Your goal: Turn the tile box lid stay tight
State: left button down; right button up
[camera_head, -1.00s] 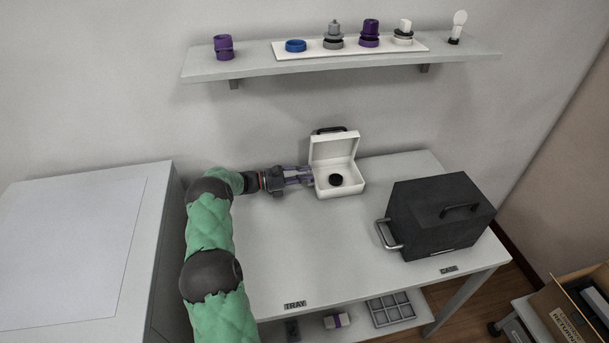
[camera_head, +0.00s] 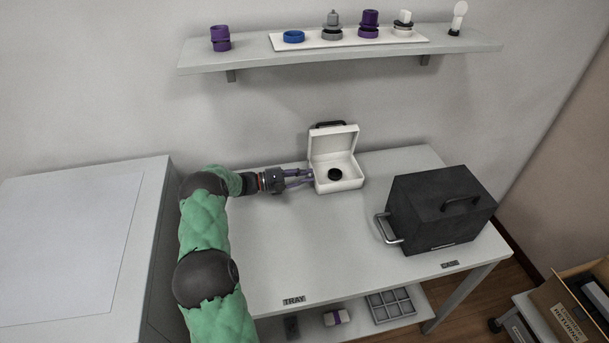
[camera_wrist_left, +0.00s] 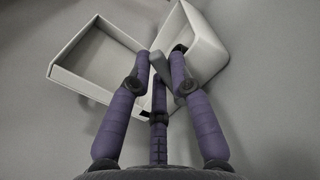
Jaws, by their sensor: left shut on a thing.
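The white tile box (camera_head: 340,184) stands on the table with its lid (camera_head: 333,143) raised. A black round piece (camera_head: 335,174) lies inside. My left gripper (camera_head: 311,176) reaches in from the left to the box's side near the hinge. In the left wrist view the lid (camera_wrist_left: 85,60) is at left and the box body (camera_wrist_left: 208,45) at right. Between them my left gripper (camera_wrist_left: 164,62) is shut on a small grey bar-shaped piece, the lid stay (camera_wrist_left: 159,66). The fingers partly hide the stay. My right gripper is out of view.
A black case (camera_head: 440,212) with a metal handle stands right of the box. A wall shelf (camera_head: 250,64) above holds several parts. A large grey cabinet (camera_head: 145,240) stands left. The table front (camera_head: 330,250) is clear except for small labels.

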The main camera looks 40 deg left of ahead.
pick_arm(q)
jog(key=shift+d+f+m, duration=0.1)
jog(key=shift+m, duration=0.2)
jog(key=c, duration=1.1)
grip_release()
jog(key=shift+s, duration=0.15)
jog(key=v, duration=1.2)
